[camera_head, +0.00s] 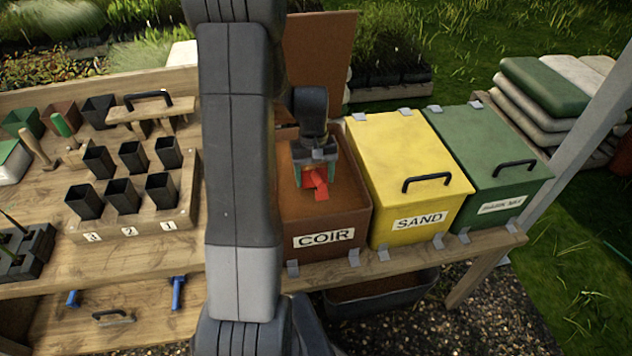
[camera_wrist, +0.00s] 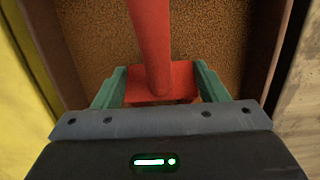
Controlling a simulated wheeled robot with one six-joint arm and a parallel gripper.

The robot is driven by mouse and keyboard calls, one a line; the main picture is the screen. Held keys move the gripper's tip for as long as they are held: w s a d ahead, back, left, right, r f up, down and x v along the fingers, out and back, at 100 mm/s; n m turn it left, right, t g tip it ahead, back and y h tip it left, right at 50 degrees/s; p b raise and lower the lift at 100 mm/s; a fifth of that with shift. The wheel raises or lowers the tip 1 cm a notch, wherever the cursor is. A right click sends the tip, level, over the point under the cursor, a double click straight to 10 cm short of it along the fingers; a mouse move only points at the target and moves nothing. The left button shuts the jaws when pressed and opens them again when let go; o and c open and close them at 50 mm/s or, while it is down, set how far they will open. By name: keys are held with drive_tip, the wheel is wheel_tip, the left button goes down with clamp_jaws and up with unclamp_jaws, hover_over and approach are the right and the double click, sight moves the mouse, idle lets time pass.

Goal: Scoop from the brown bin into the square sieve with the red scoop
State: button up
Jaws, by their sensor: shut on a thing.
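The brown bin (camera_head: 287,232), labelled COIR, stands open with its lid raised behind it. Brown coir (camera_wrist: 220,45) fills its inside in the wrist view. My gripper (camera_head: 317,175) is over the bin, pointing down. It is shut on the red scoop (camera_head: 320,187), whose red handle runs up the wrist view (camera_wrist: 151,45) between the green fingers. The scoop's far end is out of the wrist view, so I cannot tell whether it touches the coir or carries any. I cannot make out the square sieve; my arm hides part of the bench.
A yellow bin (camera_head: 400,150) labelled SAND and a green bin (camera_head: 490,150) stand shut to the right. Several black pots (camera_head: 122,195) sit in a numbered wooden rack at left. The raised brown lid (camera_head: 325,50) stands behind my gripper.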

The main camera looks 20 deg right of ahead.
sight(314, 170)
drive_tip(key=shift+w+d+f+t+b, duration=0.15)
drive_tip(key=shift+w+f+t+b, duration=0.2)
drive_tip(key=shift+w+t+b, duration=0.15)
drive_tip(key=t+b, duration=0.1)
drive_tip(key=b, duration=0.1)
drive_tip(key=t+h+b, duration=0.1)
drive_tip(key=b, duration=0.1)
drive_tip(key=shift+w+d+r+t, duration=0.1)
drive_tip(key=shift+w+r+t, duration=0.15)
drive_tip(key=shift+r+t, duration=0.1)
drive_tip(key=shift+r, duration=0.5)
drive_tip(key=shift+t, duration=0.45)
drive_tip(key=shift+s+p+v, duration=0.1)
drive_tip(key=shift+p+v, duration=0.35)
drive_tip(key=shift+v, duration=0.85)
drive_tip(key=shift+s+p+v, duration=0.15)
drive_tip(key=shift+p+v, duration=0.3)
drive_tip(key=shift+v, duration=0.9)
drive_tip(key=shift+t, duration=0.5)
drive_tip(key=shift+s+a+v, duration=0.15)
drive_tip(key=shift+v, duration=1)
drive_tip(key=shift+s+a+v, duration=0.15)
drive_tip(key=shift+v, duration=1.05)
drive_tip(key=shift+f+h, duration=0.15)
drive_tip(key=shift+h, duration=0.15)
drive_tip(key=shift+s, duration=0.1)
